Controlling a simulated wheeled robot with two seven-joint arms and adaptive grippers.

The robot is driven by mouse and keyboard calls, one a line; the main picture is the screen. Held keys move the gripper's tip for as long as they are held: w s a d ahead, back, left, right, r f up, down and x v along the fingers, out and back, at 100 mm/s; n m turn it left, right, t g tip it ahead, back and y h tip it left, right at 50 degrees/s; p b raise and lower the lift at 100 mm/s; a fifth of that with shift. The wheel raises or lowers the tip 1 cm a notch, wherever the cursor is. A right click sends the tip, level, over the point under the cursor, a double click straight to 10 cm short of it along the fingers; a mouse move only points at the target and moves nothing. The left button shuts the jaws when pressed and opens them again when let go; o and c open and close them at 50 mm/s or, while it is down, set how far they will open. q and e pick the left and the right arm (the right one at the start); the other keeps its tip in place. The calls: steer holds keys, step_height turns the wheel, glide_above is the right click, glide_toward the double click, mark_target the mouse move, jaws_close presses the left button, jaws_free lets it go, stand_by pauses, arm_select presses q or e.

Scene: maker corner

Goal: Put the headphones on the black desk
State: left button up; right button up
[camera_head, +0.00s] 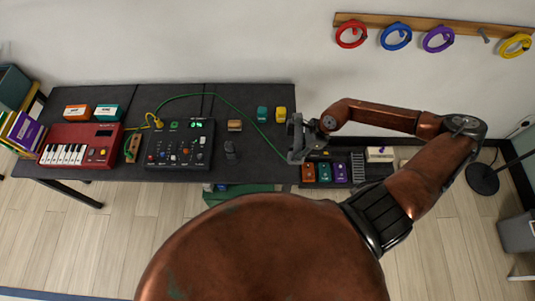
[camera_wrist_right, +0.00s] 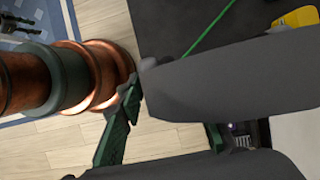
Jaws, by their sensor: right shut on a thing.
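My right gripper (camera_head: 298,140) is at the right edge of the black desk (camera_head: 262,168), between it and a low dark shelf. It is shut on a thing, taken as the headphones. In the head view grey parts at the gripper run together, so the headphones' outline cannot be told from the fingers. In the right wrist view two big grey shapes fill the middle and bottom, with a narrow gap between them. The desk top (camera_wrist_right: 180,25) shows above them there, and floor shows to the left. My left gripper is not in view.
A red keyboard (camera_head: 80,146) and a black mixer (camera_head: 178,150) stand on the desk. Teal (camera_head: 262,114) and yellow (camera_head: 281,114) blocks and a green cable lie near its right end. Coloured pedals (camera_head: 325,171) sit on the low shelf. The desk's front right looks clear.

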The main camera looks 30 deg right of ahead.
steer(key=shift+w+a+f+p, duration=0.55)
steer(key=shift+w+a+f, duration=0.9)
steer(key=shift+f, duration=0.55)
steer(key=shift+w+a+f+p, duration=0.6)
steer(key=shift+w+a+f, duration=0.85)
steer(key=shift+f, duration=0.6)
steer(key=shift+w+a+f+p, duration=0.55)
steer(key=shift+w+a+f, duration=0.6)
steer(key=shift+w+f, duration=0.7)
steer(key=o, duration=1.4)
steer(key=shift+s+f, duration=0.15)
steer(key=shift+s, duration=0.05)
steer(key=shift+c, duration=0.2)
arm_select(q)
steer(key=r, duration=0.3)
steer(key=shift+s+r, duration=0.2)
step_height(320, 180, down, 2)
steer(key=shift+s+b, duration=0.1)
steer(key=shift+b, duration=0.95)
arm_select(e)
steer(key=v, duration=1.2)
steer(key=shift+s, duration=0.1)
